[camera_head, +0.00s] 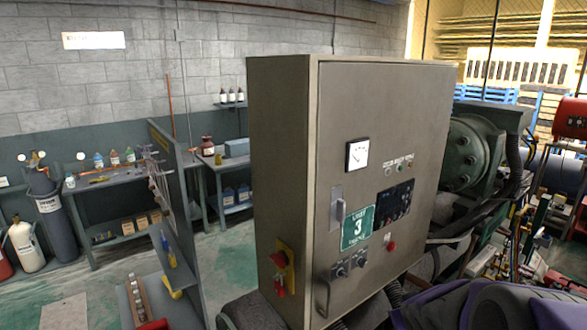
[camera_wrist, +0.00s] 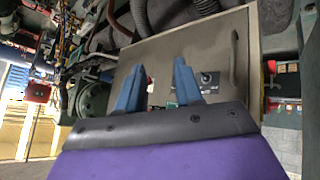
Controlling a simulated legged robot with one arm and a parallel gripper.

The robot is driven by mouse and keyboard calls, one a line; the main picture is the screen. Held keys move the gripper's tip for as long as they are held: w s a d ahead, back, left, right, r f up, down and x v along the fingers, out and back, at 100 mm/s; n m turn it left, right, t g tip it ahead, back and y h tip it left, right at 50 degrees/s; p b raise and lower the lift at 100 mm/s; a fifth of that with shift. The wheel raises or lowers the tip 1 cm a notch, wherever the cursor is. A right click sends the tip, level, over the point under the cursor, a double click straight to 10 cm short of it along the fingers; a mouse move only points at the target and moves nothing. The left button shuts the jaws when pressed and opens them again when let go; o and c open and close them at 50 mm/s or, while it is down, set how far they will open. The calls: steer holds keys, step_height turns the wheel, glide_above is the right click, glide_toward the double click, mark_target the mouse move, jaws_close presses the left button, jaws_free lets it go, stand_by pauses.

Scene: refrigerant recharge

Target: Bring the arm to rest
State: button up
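My gripper (camera_wrist: 158,78) shows in the wrist view as two blue fingers standing apart, with nothing visible between them. The fingers point toward the front of a grey metal control cabinet (camera_wrist: 160,50), which looks upside down in that view. I cannot tell how far the fingertips are from it. In the head view my purple and dark arm (camera_head: 500,305) lies at the lower right, in front of the cabinet (camera_head: 340,100). The fingers do not show in the head view.
The cabinet door has a gauge (camera_head: 357,154), a green label (camera_head: 357,226) and a handle (camera_head: 322,297). A red-yellow switch (camera_head: 283,268) is on its side. Green machinery (camera_head: 470,150) stands behind it at right.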

steer(key=s+a+f+g+b, duration=0.3)
steer(key=s+f, duration=0.1)
steer(key=s, duration=0.7)
steer(key=s+a+f+m+g+y+b, duration=0.1)
steer(key=s+a+f+g+b, duration=0.2)
steer(key=s, duration=0.8)
steer(key=s+a+f+m+g+y+b, duration=0.1)
steer(key=s+a+f+g+b, duration=0.2)
steer(key=s, duration=0.8)
step_height(320, 180, down, 3)
steer(key=shift+a+r+g+b, duration=0.2)
steer(key=shift+a+g+b, duration=0.2)
steer(key=shift+a+b, duration=0.65)
steer(key=shift+a, duration=0.15)
